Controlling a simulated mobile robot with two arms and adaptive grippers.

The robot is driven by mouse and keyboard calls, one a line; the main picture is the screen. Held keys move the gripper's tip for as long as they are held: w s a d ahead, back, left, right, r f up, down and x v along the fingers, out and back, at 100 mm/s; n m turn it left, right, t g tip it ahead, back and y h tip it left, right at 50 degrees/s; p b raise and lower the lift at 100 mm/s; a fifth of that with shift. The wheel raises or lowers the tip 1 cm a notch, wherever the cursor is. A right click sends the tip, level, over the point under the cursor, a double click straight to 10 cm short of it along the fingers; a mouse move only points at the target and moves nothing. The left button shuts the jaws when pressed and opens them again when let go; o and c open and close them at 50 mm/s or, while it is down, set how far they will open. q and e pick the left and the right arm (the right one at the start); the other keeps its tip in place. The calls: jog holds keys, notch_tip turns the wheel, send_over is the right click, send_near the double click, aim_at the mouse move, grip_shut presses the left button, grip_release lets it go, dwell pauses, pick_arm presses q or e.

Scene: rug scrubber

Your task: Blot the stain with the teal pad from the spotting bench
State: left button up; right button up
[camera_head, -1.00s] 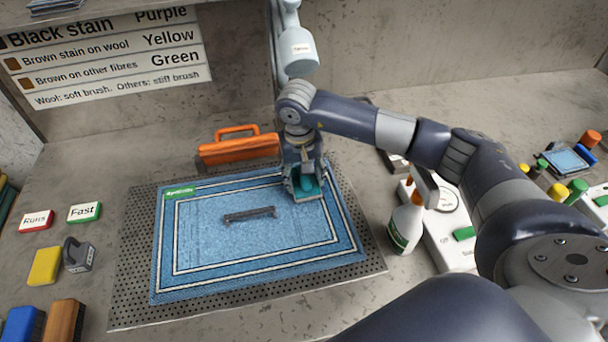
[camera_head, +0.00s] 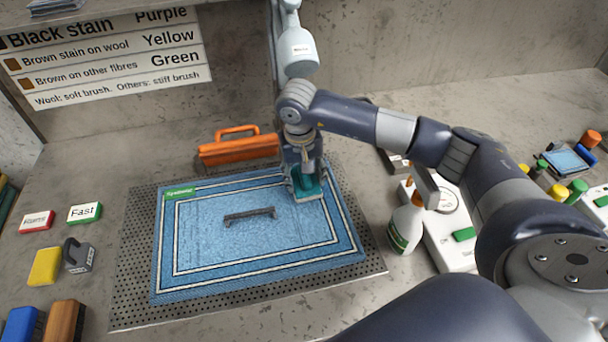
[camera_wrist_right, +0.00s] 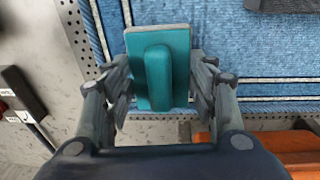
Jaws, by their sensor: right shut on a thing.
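The teal pad (camera_wrist_right: 150,35) with its raised grip is between the fingers of my right gripper (camera_wrist_right: 160,85), which is shut on it. In the head view the right gripper (camera_head: 304,182) holds the teal pad (camera_head: 310,188) at the upper right part of the blue rug (camera_head: 240,265), at or just above its surface. I cannot tell whether the pad touches the rug. The stain is not visible; the pad and gripper may cover it. A dark bar (camera_head: 250,214) lies across the rug's middle. My left gripper is not in view.
The rug lies on a perforated board (camera_head: 130,295). An orange tool (camera_head: 238,149) lies behind it. A spray bottle (camera_head: 405,228) stands at the right. Red (camera_head: 37,221) and green (camera_head: 84,213) labelled blocks, a yellow pad (camera_head: 44,266) and a grey weight (camera_head: 79,254) are at the left.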

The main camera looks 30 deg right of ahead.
jog(key=shift+r+p, duration=1.35)
jog(key=shift+r, duration=2)
jog(key=shift+a, duration=0.1)
